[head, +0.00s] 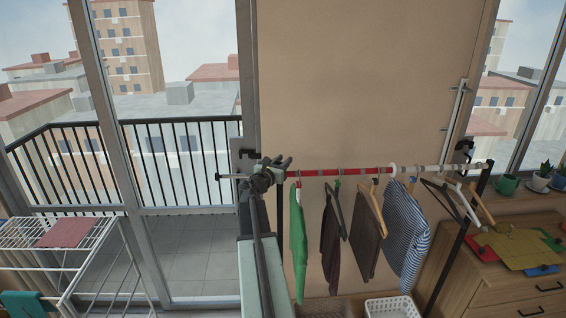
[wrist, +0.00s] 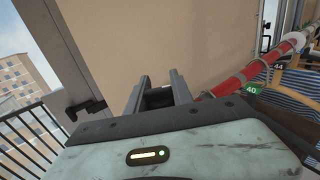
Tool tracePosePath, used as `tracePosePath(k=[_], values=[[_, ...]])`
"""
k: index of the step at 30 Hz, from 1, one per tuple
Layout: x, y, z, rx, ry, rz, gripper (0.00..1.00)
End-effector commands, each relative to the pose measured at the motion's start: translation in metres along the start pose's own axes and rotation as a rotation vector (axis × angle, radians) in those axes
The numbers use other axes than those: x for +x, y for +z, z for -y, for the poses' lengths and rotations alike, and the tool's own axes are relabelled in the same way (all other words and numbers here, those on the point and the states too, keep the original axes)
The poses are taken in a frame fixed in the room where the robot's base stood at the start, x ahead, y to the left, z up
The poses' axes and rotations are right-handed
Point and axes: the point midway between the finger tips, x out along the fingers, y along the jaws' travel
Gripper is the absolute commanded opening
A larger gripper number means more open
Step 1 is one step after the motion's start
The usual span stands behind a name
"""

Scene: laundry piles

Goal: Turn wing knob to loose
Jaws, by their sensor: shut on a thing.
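My gripper (head: 271,166) is at the left end of the clothes rail (head: 340,171), in front of the tan panel. In the wrist view its two fingers (wrist: 158,95) are closed around a dark piece, which I take to be the wing knob (wrist: 158,98). Most of the knob is hidden between the fingers, so its angle cannot be told. In the head view the gripper covers the knob.
Garments on hangers hang right of my gripper, nearest a green one (head: 298,240), then dark ones and a striped shirt (head: 404,232). A black door handle (wrist: 86,108) is close on the left. A drying rack (head: 60,245) stands left; a wooden dresser (head: 500,262) stands right.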

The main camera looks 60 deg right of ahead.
Motion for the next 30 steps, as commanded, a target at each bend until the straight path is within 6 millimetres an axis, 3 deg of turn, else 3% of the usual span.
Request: tracePosePath(k=[2,3,5,17,30], values=[[0.000,0.000,0.000,0.000,0.000,0.000,0.00],[0.000,0.000,0.000,0.000,0.000,0.000,0.36],[0.000,0.000,0.000,0.000,0.000,0.000,0.49],[-0.006,0.000,0.000,0.000,0.002,0.000,0.49],[-0.077,0.000,0.001,0.000,0.001,0.000,0.49]])
